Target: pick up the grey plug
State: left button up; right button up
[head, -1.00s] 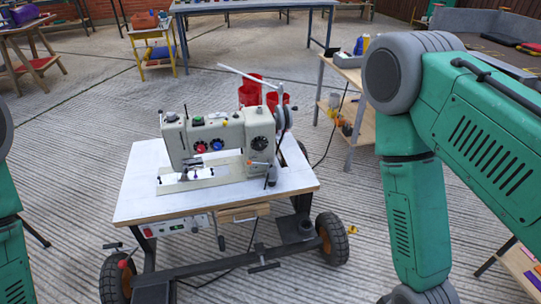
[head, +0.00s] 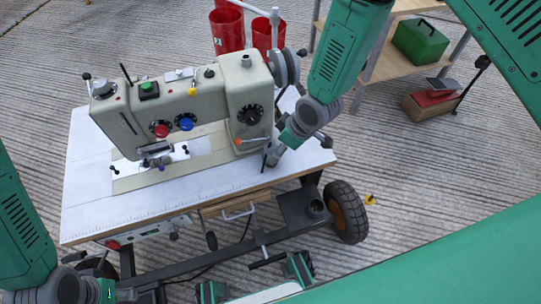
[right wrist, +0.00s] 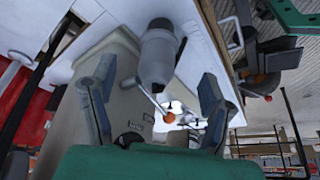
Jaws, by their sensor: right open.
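A grey, stepped cylinder (right wrist: 158,55), which looks like the grey plug, shows between the fingers of my right gripper (right wrist: 155,95) in the right wrist view. The fingers are spread, with clear gaps on both sides of it. In the head view my right gripper (head: 273,152) points down at the right end of the white table (head: 215,183), beside the sewing machine (head: 185,105). It largely hides the plug there. My left gripper (head: 118,294) is low at the left, below the table's front edge; its finger opening is unclear.
The machine's orange-tipped lever (head: 243,141) is close to my right gripper and also shows in the wrist view (right wrist: 169,117). The table stands on a wheeled frame (head: 347,212). Red bins (head: 227,30) stand behind it. A shelf with a green box (head: 420,40) is at the upper right.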

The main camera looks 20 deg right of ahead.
jog(key=shift+w+a+f, duration=0.1)
jog(key=shift+a+f, duration=0.2)
jog(key=shift+f, duration=0.25)
jog(key=b+x, duration=0.1)
jog(key=x, duration=0.1)
jog(key=b+x, duration=0.1)
jog(key=x, duration=0.2)
jog(key=shift+w+b, duration=0.3)
jog(key=shift+w, duration=0.1)
jog(key=c, duration=1.3)
